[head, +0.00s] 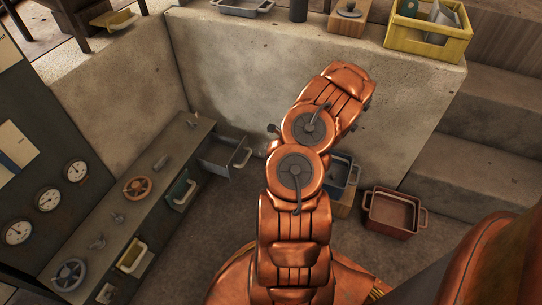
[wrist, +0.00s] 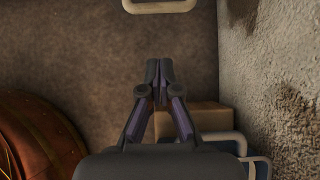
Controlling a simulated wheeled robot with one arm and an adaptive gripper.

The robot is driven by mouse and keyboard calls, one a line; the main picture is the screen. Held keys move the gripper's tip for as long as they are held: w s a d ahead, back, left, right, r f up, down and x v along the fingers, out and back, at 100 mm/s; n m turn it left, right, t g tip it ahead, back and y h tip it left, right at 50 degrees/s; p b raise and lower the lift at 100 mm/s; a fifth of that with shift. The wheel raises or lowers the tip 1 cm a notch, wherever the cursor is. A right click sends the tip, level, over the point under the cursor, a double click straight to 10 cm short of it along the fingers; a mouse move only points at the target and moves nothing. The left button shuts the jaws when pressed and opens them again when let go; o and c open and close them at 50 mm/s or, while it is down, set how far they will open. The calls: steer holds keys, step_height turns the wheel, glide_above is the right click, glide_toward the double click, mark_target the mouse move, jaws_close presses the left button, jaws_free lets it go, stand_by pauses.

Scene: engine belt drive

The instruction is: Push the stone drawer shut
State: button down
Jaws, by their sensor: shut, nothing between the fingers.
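A grey, stone-coloured drawer (head: 216,156) with a pale handle stands pulled out at the far end of the long low bench, left of my arm in the head view. A pale handle (wrist: 160,6) shows at the top edge of the wrist view, apart from the fingertips; it is probably this drawer's. My gripper (wrist: 159,70) is shut and empty, with its fingers together over the dark floor. In the head view my gripper is hidden behind my arm.
The bench (head: 150,195) also has a green drawer (head: 181,190) and a yellow drawer (head: 133,257) sticking out. A concrete wall (head: 235,75) stands behind. A blue-rimmed bin (head: 343,172) and a red-brown tray (head: 394,213) sit right of my arm. Floor between bench and arm is clear.

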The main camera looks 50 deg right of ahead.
steer(key=w+a+f+b, duration=0.2)
steer(key=w+f+b, duration=0.2)
steer(key=w, duration=0.3)
steer(key=shift+x, duration=1)
steer(key=shift+s+f, duration=0.1)
steer(key=shift+s, duration=0.1)
